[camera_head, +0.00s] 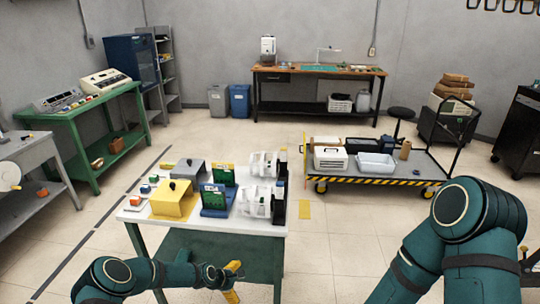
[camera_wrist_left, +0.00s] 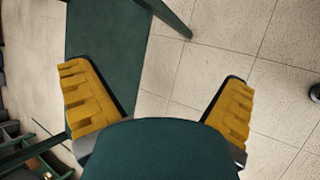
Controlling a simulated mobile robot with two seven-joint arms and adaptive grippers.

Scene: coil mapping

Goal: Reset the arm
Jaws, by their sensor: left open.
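My left arm comes in from the lower left in the head view. Its gripper (camera_head: 234,281) hangs low in front of the white-topped table (camera_head: 212,226), below the tabletop and apart from the things on it. In the left wrist view the left gripper (camera_wrist_left: 160,100) has its two yellow ridged fingers wide apart with nothing between them. Floor tiles and a dark green panel show beyond the fingers. My right arm fills the lower right of the head view as large teal links. Its gripper is out of the picture.
The table bears a yellow box (camera_head: 172,204), a grey box (camera_head: 187,170), green boards and white coil-like units (camera_head: 254,202). A flat cart (camera_head: 420,168) stands at the right. A green bench (camera_head: 100,110) stands at the left. Floor between table and cart is clear.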

